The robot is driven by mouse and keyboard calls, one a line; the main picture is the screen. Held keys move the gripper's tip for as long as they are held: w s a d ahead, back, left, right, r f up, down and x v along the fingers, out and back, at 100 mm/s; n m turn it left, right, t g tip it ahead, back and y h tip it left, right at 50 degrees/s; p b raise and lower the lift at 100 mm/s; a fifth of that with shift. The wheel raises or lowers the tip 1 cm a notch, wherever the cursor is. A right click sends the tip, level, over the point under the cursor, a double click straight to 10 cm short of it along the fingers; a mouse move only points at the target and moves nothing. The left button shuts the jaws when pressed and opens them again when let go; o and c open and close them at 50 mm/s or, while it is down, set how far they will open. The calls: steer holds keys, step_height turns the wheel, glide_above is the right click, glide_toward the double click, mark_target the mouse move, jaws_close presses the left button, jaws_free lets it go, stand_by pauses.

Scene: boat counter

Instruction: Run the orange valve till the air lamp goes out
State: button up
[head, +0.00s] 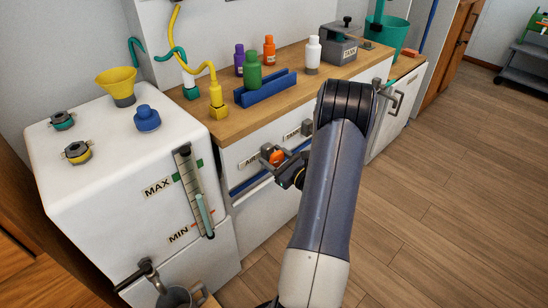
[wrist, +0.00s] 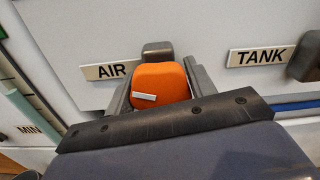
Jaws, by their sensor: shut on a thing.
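The orange valve (head: 277,157) is on the white front panel beside the AIR label (head: 250,161). In the wrist view the orange valve (wrist: 161,82) sits between my two grey fingers, with a small white strip on its face. My gripper (head: 287,163) is shut on it. A dark grey block (wrist: 157,51) shows just behind the valve. The air lamp is not clearly visible, and I cannot tell whether it is lit.
A TANK label (wrist: 262,57) is to the right of the valve. A sight gauge (head: 193,190) with MAX and MIN marks is on the white tank's (head: 100,160) front. Bottles and a blue rack (head: 265,88) stand on the wooden counter above. Open floor lies right.

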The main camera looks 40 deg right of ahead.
steer(key=shift+m, duration=0.3)
steer(key=shift+c, duration=0.3)
steer(key=shift+r+m+p, duration=0.1)
steer(key=shift+m+p, duration=0.45)
steer(key=shift+m, duration=0.55)
steer(key=shift+m+p, duration=0.6)
steer(key=shift+m, duration=1)
steer(key=o, duration=1)
steer(key=s, duration=1)
steer(key=shift+s+d+p, duration=0.35)
steer(key=shift+s+d, duration=0.05)
